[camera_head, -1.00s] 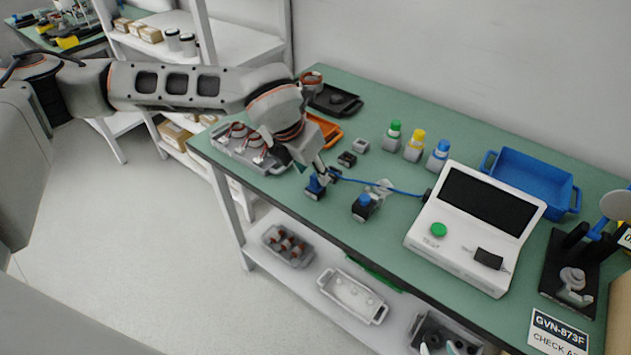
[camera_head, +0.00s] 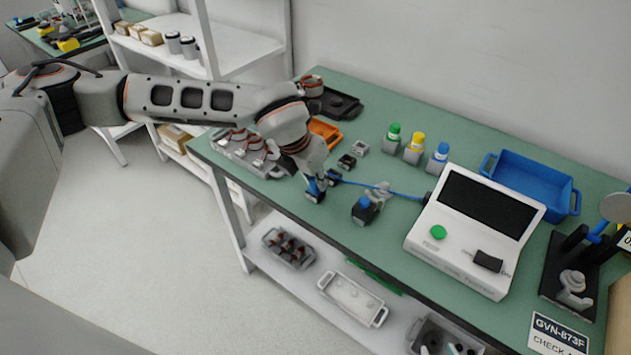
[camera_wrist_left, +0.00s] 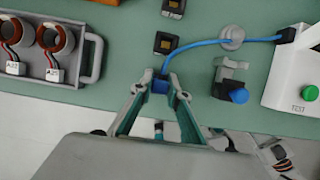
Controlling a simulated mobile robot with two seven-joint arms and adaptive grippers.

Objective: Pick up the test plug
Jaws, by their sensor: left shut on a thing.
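The test plug is a small blue block (camera_wrist_left: 159,86) on the end of a blue cable. In the left wrist view my left gripper (camera_wrist_left: 160,82) is shut on it, one finger on each side. In the head view the blue plug (camera_head: 314,186) shows low at the fingertips of my left gripper (camera_head: 319,180), close over the green table near its front edge. The cable (camera_head: 385,188) runs right to the white tester (camera_head: 462,255). Whether the plug touches a holder or the table is hard to tell. My right gripper is out of view.
A grey tray (camera_wrist_left: 75,76) with stators stands left of the gripper. A dark block with a blue button (camera_head: 365,210) and a grey post (camera_wrist_left: 232,36) stand to the right. Small dark blocks (camera_wrist_left: 165,43) lie behind. Bottles (camera_head: 414,150) and a blue tray (camera_head: 530,180) are farther right.

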